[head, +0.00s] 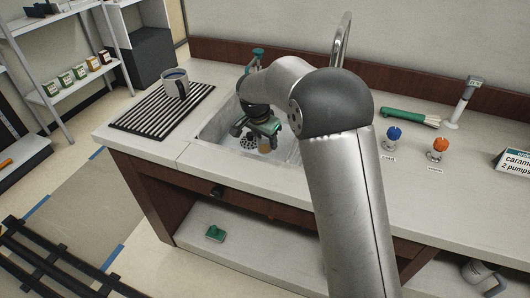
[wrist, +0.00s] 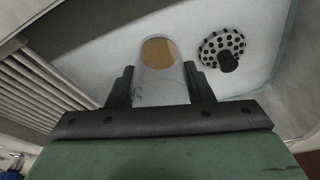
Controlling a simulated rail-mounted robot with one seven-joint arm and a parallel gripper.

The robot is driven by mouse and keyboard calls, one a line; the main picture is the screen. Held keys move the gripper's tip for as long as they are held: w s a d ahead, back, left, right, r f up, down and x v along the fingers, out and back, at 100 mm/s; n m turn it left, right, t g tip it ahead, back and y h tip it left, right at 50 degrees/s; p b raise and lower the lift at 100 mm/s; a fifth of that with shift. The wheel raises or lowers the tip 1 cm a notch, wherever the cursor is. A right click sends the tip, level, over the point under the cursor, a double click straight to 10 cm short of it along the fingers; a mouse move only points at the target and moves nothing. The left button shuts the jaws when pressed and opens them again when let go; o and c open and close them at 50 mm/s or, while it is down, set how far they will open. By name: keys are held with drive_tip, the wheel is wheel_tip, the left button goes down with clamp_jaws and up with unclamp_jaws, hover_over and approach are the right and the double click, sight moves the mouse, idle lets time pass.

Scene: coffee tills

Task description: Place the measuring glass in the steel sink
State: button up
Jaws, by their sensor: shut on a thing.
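My gripper (wrist: 160,85) is shut on the measuring glass (wrist: 158,85), a clear cylinder with an amber-brown area showing inside it. In the wrist view the glass sits between the two dark fingers. In the head view my gripper (head: 264,136) is down within the opening of the steel sink (head: 212,129), with the glass (head: 266,145) partly showing below it. I cannot tell whether the glass touches the sink floor. My arm hides the right part of the sink in the head view.
A mug (head: 176,84) stands on a striped drip mat (head: 150,112) left of the sink. A tall faucet (head: 341,40) rises behind. Blue (head: 393,134) and orange (head: 439,145) knobs, a green-handled brush (head: 408,117) and a caramel sign (head: 515,162) are on the right counter.

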sight(265, 151)
drive_tip(key=shift+f, duration=2.6)
drive_tip(key=shift+f, duration=0.2)
drive_tip(key=o, duration=0.9)
drive_tip(key=shift+o, duration=0.2)
drive_tip(key=shift+r, duration=0.15)
